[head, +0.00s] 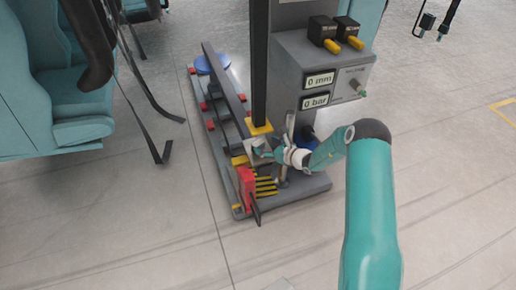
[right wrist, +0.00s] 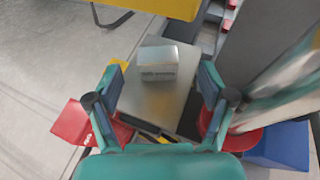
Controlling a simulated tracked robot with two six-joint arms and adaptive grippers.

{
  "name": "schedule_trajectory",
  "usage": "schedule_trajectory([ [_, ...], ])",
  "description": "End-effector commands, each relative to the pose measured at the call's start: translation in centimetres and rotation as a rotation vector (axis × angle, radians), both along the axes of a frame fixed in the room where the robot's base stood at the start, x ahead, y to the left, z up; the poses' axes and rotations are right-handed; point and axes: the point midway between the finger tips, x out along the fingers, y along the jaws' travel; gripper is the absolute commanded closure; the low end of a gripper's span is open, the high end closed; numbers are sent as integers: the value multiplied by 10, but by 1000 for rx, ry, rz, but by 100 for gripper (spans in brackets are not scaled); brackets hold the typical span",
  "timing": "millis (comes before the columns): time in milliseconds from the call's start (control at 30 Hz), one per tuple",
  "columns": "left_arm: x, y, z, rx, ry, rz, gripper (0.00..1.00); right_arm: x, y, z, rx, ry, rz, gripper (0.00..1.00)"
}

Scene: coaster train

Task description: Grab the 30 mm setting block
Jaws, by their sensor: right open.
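The setting block is a small grey metal block (right wrist: 158,62) with dark lettering on its front, too blurred to read surely. In the right wrist view it sits on a pale metal plate (right wrist: 153,105). My right gripper (right wrist: 161,70) is open, one finger to each side of the block in the picture, with gaps on both sides. I cannot tell how far above the block the fingertips are. In the head view my right gripper (head: 266,153) is over the front of the grey rig, and the block is too small to make out surely. My left gripper is not in view.
The rig's base (head: 300,192) carries a red block (head: 246,188), yellow-black stripes and a dark upright post (head: 259,65). A control box (head: 325,70) reads 0 mm and 0 bar. Teal train seats (head: 60,90) stand at left. Floor at the front is clear.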

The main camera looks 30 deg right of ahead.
Motion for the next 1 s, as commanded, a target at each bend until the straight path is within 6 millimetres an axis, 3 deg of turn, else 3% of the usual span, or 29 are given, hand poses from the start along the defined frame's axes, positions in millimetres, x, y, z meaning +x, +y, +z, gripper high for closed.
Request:
schedule_trajectory([
  [400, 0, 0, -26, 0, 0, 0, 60, 43, 11, -21, 1, 1, 2, 19],
  [700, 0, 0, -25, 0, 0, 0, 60, 47, 11, -20, 1, 1, 1, 20],
  [1000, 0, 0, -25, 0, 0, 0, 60, 47, 12, -20, 1, 1, 2, 70],
])
